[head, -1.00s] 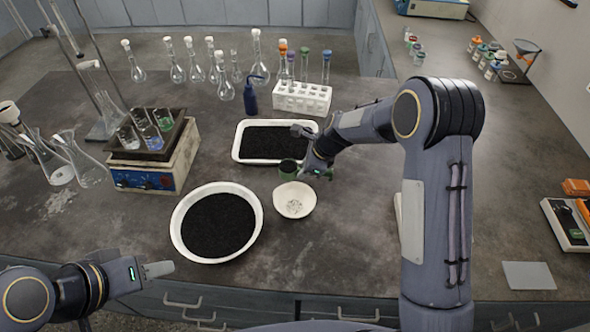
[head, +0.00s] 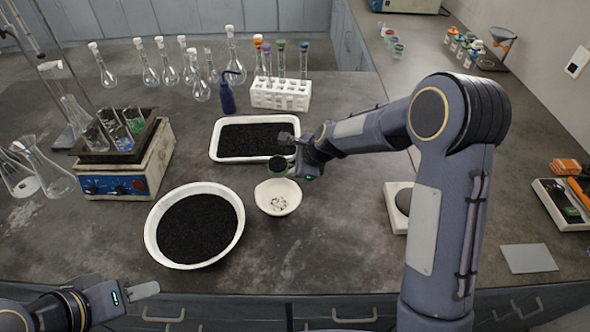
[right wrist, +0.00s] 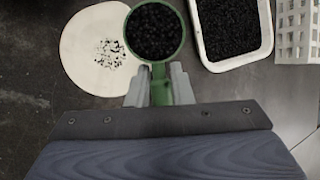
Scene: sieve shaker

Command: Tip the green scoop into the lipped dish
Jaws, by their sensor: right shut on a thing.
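The green scoop (head: 284,172) is full of black granules and looks level. In the right wrist view its round bowl (right wrist: 156,62) is seen from above. My right gripper (right wrist: 160,86) is shut on its handle; the fingers sit on both sides. In the head view this gripper (head: 296,164) is just behind and right of the small white dish. That dish (head: 266,190), which I take for the lipped one, holds a few dark grains. It lies left of the scoop in the wrist view (right wrist: 76,32), partly covered by it. My left gripper (head: 143,290) is over the front edge; its jaw gap is unclear.
A white tray (head: 213,140) of black granules lies behind the scoop. A large round white basin (head: 152,228) of black granules stands front left. A balance (head: 396,212) is right of the dish. A tube rack (head: 280,98) and flasks stand behind. The front middle table is clear.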

